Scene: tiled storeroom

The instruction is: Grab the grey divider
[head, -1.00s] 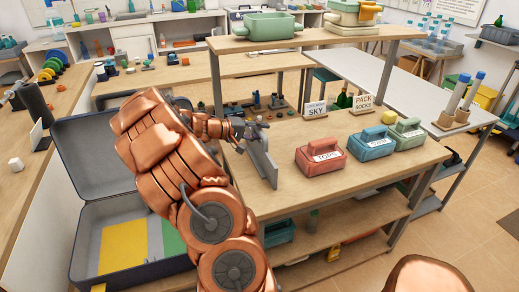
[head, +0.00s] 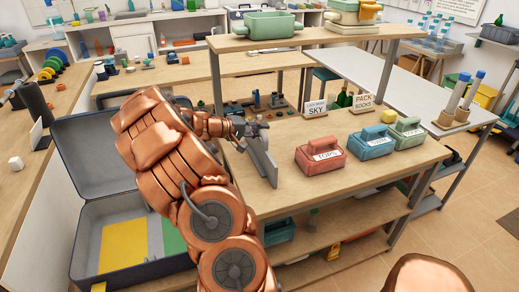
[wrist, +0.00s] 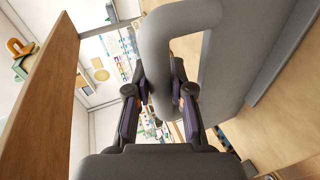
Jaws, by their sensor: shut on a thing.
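The grey divider (head: 263,163) is a flat upright panel on the left part of the wooden table. My gripper (head: 252,132) is at its top edge. In the wrist view, the divider's panel (wrist: 246,60) fills the upper right, and its rounded handle loop (wrist: 154,55) comes down between the two dark fingers (wrist: 160,88). The fingers are shut on this handle. The head view does not show clearly whether the divider's lower edge touches the table.
Red (head: 320,160), blue (head: 371,145) and green (head: 408,133) labelled boxes stand right of the divider. Two signs, one a SKY sign (head: 315,109), stand behind. An open grey case (head: 92,250) lies to the left. A raised shelf (head: 340,37) spans the table's back.

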